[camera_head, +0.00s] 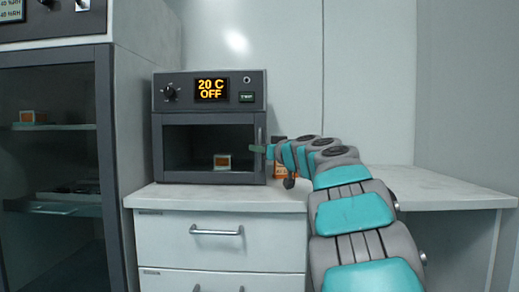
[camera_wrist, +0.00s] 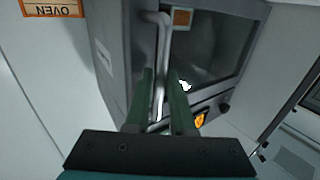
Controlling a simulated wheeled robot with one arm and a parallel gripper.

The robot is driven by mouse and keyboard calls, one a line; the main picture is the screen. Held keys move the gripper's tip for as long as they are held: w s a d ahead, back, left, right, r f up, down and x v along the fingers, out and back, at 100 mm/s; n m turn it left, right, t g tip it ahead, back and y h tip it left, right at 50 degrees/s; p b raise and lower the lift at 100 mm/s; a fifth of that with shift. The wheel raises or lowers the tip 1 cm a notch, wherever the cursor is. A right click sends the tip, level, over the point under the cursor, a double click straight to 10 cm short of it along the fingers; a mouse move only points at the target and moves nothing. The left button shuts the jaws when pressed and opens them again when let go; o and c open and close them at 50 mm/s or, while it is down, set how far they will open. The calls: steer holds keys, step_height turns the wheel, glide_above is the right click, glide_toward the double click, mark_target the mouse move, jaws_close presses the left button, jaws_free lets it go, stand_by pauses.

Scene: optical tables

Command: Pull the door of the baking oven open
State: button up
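The baking oven (camera_head: 209,91) stands on the white counter, its display reading 20 C OFF. Its dark glass door (camera_head: 190,145) looks closed, and a small orange-and-white item (camera_head: 222,161) shows behind the glass. The door's vertical bar handle (camera_wrist: 163,45) is on the door's right side in the head view. My gripper (camera_head: 262,149) reaches it from the right. In the wrist view my gripper's two green fingers (camera_wrist: 160,88) lie on either side of the handle, close together, and appear shut on it. The exact finger contact is hard to see.
An orange OVEN label (camera_wrist: 55,8) is beside the oven. A tall dark cabinet (camera_head: 104,150) with glass and shelves stands at the left. Drawers (camera_head: 217,250) with bar handles are below the oven. The counter's right part (camera_head: 440,185) is clear.

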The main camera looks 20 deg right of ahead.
jaws_close()
stand_by(1.2)
